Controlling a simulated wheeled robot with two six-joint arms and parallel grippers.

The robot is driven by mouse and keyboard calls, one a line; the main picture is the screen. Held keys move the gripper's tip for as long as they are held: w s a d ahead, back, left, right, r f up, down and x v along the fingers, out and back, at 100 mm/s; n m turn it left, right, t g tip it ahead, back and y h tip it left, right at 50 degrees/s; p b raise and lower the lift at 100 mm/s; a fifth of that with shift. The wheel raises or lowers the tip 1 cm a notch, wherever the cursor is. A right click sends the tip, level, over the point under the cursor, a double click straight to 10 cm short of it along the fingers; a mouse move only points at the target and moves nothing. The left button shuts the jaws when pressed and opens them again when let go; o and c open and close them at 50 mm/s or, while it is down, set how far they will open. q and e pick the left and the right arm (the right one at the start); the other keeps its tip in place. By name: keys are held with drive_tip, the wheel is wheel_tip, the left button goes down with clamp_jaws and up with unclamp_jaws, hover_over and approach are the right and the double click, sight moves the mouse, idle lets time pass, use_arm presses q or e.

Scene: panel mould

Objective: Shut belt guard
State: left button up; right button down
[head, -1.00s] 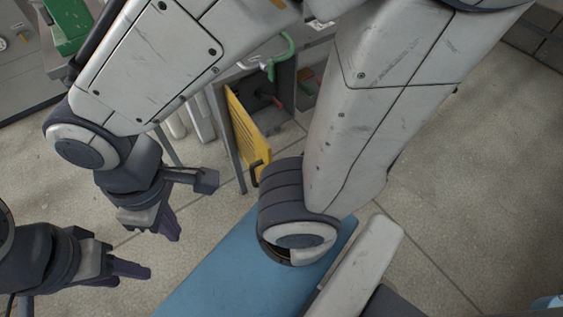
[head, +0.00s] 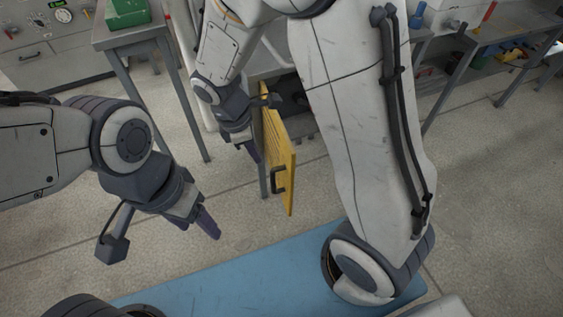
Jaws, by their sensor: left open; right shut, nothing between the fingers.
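The belt guard is a yellow slatted door (head: 284,150) that stands open, swung out from the dark opening of a grey machine (head: 262,62). A dark handle (head: 278,181) sits on its near part. My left gripper (head: 208,223) is open and empty over the floor, left of and nearer than the guard. My large pale arm link hides the right side of the machine.
A blue mat (head: 240,262) lies on the floor in front. A bench with a green box (head: 128,12) stands at the back left, and a workbench with tools (head: 490,50) at the back right.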

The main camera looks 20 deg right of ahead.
wheel_tip(320, 180, down, 4)
drive_tip(key=w+d+n, duration=0.1)
drive_tip(key=w+d, duration=0.1)
drive_tip(key=b, duration=0.3)
approach(283, 168)
drive_tip(key=s+a+f, duration=0.3)
drive_tip(key=f, duration=0.2)
drive_tip(key=d, duration=0.3)
drive_tip(key=shift+p, duration=0.3)
drive_tip(key=shift+d, duration=0.45)
